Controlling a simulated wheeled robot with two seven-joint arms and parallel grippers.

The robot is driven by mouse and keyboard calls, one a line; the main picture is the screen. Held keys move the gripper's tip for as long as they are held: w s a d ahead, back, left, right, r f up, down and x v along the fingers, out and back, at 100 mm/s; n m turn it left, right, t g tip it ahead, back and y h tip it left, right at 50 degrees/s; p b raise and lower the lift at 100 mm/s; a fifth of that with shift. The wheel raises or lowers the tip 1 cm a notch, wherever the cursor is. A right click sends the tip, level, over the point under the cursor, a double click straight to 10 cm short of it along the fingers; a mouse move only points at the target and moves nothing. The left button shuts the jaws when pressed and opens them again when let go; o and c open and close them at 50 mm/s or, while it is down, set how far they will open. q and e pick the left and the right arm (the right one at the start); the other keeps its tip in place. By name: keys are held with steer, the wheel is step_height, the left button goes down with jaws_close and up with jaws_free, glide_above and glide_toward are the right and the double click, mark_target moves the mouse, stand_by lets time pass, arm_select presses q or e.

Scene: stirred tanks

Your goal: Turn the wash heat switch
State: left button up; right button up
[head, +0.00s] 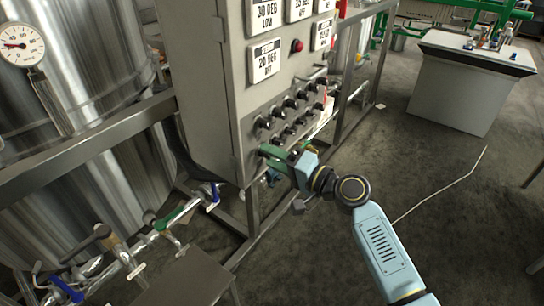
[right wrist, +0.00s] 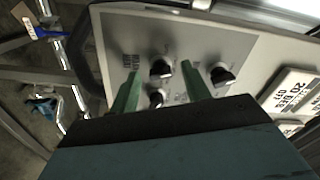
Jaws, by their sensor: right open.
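The grey control cabinet (head: 208,95) carries rows of black rotary switches (head: 290,104) on its sloped panel. The labels beside them are too small to read, so I cannot tell which is the wash heat switch. My right gripper (head: 268,153) is at the panel's near lower end, open. In the right wrist view, the green fingers of my right gripper (right wrist: 160,70) stand apart on either side of a black switch (right wrist: 161,70). A second black switch (right wrist: 156,98) sits below it, partly hidden, and another (right wrist: 222,75) is outside the right finger. Contact cannot be told.
A red button (head: 297,46) and white display plates (head: 266,60) are above the switches. A steel tank (head: 90,60) with pipes and valves stands to the left. A metal frame (head: 350,95) runs behind the cabinet.

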arm_select(q)
steer(key=shift+s+a+f, duration=0.1)
steer(key=shift+s+f, duration=0.45)
steer(key=shift+s, duration=0.2)
arm_select(e)
steer(key=v, duration=1.2)
steer(key=shift+s+d, duration=0.2)
steer(key=shift+d, duration=0.1)
arm_select(q)
steer(key=shift+w, duration=0.15)
